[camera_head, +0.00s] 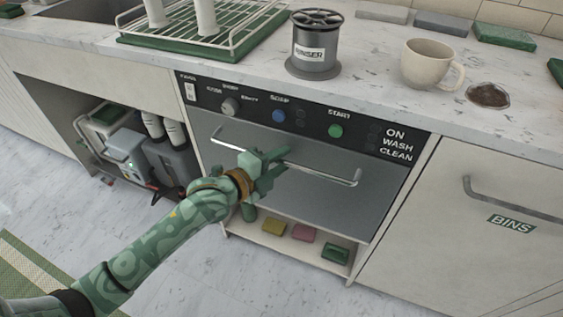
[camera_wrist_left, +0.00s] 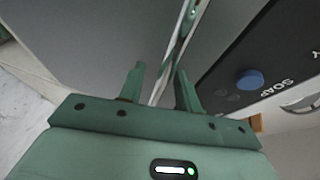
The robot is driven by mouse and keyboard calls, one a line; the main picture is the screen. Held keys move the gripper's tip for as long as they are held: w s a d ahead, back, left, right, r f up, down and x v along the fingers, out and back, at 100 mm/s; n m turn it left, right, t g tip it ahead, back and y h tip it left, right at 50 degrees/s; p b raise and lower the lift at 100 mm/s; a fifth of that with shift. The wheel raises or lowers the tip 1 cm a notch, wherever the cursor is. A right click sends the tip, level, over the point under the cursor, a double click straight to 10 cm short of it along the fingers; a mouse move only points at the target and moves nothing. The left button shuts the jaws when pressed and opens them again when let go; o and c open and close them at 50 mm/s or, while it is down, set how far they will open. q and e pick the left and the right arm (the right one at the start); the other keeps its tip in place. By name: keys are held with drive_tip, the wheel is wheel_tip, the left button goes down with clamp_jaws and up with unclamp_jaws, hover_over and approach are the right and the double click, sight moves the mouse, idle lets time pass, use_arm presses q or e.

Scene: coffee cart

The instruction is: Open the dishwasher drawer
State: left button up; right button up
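The dishwasher drawer (camera_head: 345,208) has a grey metal front under a black control panel (camera_head: 300,117) and looks shut. Its long silver bar handle (camera_head: 325,176) runs across the front. My left gripper (camera_head: 273,168) is at the middle of the handle, with one finger above the bar and one below. In the left wrist view my left gripper (camera_wrist_left: 160,88) has its fingers apart, with the thin bar (camera_wrist_left: 157,92) between them and gaps beside it. The drawer front (camera_wrist_left: 100,35) fills the left of that view. My right gripper is not in view.
Sponges (camera_head: 303,233) lie on an open shelf below the drawer. A cabinet with a BINS label (camera_head: 511,223) stands to the right. The floor in front is clear.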

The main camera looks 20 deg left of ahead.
use_arm(q)
drive_tip(key=shift+w, duration=0.1)
clamp_jaws()
drive_tip(key=shift+s, duration=0.2)
